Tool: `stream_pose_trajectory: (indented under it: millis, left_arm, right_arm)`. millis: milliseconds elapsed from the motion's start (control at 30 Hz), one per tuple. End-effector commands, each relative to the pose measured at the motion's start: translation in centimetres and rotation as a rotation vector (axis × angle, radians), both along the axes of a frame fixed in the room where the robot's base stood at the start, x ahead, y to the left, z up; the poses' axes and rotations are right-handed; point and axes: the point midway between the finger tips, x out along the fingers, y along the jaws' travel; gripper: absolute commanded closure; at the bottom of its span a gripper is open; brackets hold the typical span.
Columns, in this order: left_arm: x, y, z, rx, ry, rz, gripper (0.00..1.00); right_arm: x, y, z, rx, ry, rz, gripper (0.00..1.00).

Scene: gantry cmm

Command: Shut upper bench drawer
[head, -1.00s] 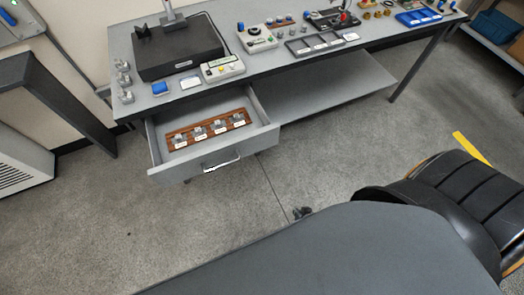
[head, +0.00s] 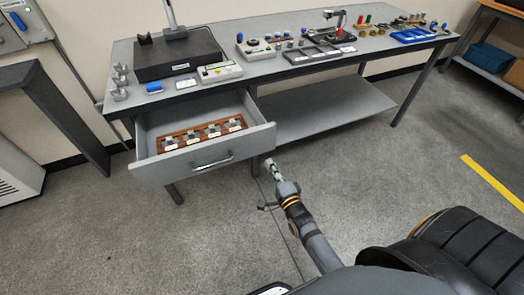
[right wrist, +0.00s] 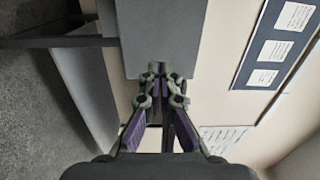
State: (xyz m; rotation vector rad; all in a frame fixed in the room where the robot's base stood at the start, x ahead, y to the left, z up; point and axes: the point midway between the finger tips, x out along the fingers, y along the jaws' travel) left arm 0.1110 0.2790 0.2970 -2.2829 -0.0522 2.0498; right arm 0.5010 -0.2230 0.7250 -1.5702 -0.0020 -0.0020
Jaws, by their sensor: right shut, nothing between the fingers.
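The upper bench drawer (head: 160,172) stands pulled out under the left end of the grey bench (head: 290,62). Its front has a bar handle (head: 212,163). A wooden rack (head: 180,141) with several small metal pieces lies inside it. My right gripper (head: 269,163) is shut and empty, in front of the bench just below and right of the drawer's right front corner. I see no contact with the drawer. The shut fingers also show in the right wrist view (right wrist: 160,72), in front of a grey panel that I cannot identify for sure. My left gripper is not in view.
A black block (head: 165,60), a small instrument box (head: 219,72) and several parts stand on the bench top. A lower shelf (head: 320,108) lies right of the drawer. A black chair (head: 450,250) stands at lower right. The floor before the drawer is clear.

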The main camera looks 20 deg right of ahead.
Motion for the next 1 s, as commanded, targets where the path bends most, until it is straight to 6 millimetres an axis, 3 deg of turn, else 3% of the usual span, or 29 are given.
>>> stream_pose_trajectory:
  millis: [200, 400, 1000]
  left_arm:
    - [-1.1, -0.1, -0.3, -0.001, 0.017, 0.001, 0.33]
    - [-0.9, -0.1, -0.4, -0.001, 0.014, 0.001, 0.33]
    - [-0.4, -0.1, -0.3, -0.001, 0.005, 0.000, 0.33]
  right_arm:
    - [4.7, 0.0, 0.0, 0.000, -0.001, 0.000, 1.00]
    - [7.4, 0.0, -0.1, 0.001, 0.001, 0.000, 1.00]
    - [8.2, 0.0, -0.1, 0.000, 0.002, 0.000, 1.00]
